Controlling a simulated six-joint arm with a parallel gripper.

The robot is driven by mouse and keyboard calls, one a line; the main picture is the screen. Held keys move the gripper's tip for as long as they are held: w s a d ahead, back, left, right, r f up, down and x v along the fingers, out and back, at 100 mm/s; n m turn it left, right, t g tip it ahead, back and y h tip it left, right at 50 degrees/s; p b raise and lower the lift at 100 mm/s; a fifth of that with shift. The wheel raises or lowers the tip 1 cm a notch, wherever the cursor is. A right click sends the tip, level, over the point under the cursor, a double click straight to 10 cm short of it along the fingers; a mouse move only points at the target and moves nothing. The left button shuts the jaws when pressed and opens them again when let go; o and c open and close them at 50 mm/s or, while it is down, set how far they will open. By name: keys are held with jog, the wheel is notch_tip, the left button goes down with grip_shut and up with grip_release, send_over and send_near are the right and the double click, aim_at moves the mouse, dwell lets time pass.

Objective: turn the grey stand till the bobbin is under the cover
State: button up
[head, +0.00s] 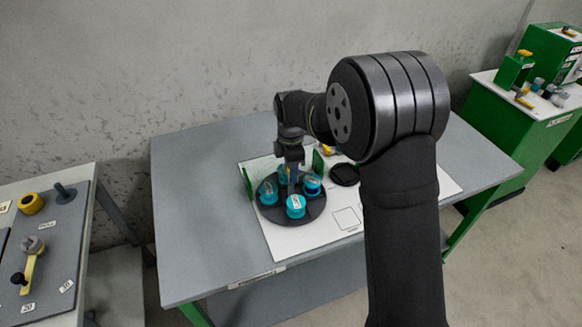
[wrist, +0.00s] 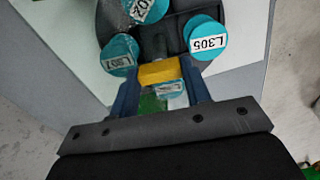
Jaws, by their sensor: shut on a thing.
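The stand (head: 271,212) is a dark grey round disc on a white sheet, and it also shows in the wrist view (wrist: 172,38). The cover seems to be the green-sided frame (head: 248,184) at the back of the stand. My gripper partly hides a bobbin (wrist: 170,88) there.
A black round piece (head: 344,174) lies on the sheet right of the stand. The grey table (head: 195,220) is clear at left. Another bench (head: 75,270) with a yellow-handled lever stands at left, and green cabinets (head: 530,110) at right.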

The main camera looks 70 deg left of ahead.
jog(key=shift+n, duration=0.7)
jog(key=o, duration=1.4)
jog(key=shift+r, duration=0.1)
notch_tip(320, 180, up, 17)
jog(key=shift+r, duration=0.1)
notch_tip(320, 180, down, 18)
jog(key=shift+r, duration=0.25)
dwell(0.4)
